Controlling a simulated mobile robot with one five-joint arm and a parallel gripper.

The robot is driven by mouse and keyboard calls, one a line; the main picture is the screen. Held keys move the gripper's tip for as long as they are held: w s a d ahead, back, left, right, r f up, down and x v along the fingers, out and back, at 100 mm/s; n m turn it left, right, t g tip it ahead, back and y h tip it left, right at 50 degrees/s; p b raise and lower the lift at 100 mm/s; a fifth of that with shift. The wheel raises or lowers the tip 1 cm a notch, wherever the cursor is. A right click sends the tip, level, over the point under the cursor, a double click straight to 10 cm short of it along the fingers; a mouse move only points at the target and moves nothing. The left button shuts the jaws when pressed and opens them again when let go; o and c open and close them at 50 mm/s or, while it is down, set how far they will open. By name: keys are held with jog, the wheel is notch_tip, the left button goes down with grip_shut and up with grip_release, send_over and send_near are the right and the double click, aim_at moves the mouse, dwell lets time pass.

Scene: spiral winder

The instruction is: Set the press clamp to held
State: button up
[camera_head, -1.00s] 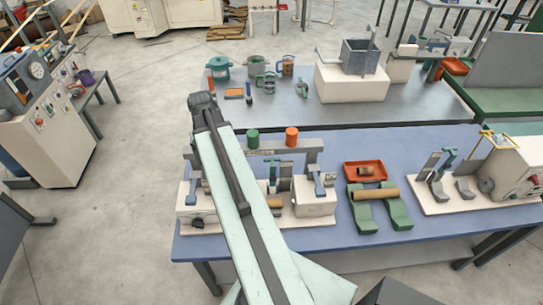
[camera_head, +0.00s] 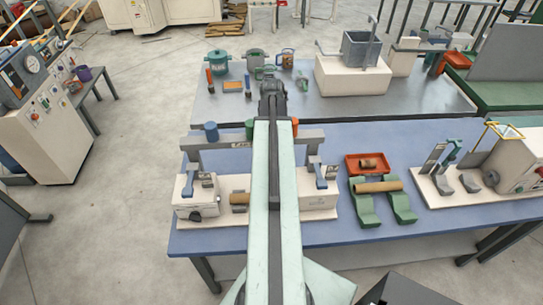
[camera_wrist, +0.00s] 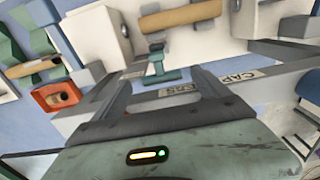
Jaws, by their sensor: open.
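The winder (camera_head: 238,215) is a pale machine on the blue table, with a brown roll (camera_head: 239,198) and blue levers at its left (camera_head: 188,185) and right (camera_head: 319,175). My arm hides its middle in the head view. In the wrist view a teal T-shaped lever (camera_wrist: 155,68), perhaps the press clamp, shows between my fingers near the brown roll (camera_wrist: 180,16). I cannot tell its setting. My gripper (camera_wrist: 162,80) is open and empty, apparently above the lever and not visibly touching it.
A grey labelled beam (camera_head: 230,144) with coloured cups runs behind the winder, near my arm. An orange tray (camera_head: 351,164) and green stands (camera_head: 366,211) bearing a roll are to the right. Another machine (camera_head: 513,171) stands farther right. A grey table (camera_head: 310,113) with pots is behind.

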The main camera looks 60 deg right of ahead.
notch_tip(320, 180, down, 3)
jog(key=shift+f+b, duration=0.2)
jog(key=shift+b, duration=0.8)
jog(key=shift+r, duration=0.1)
grip_shut()
jog(key=shift+a, duration=0.1)
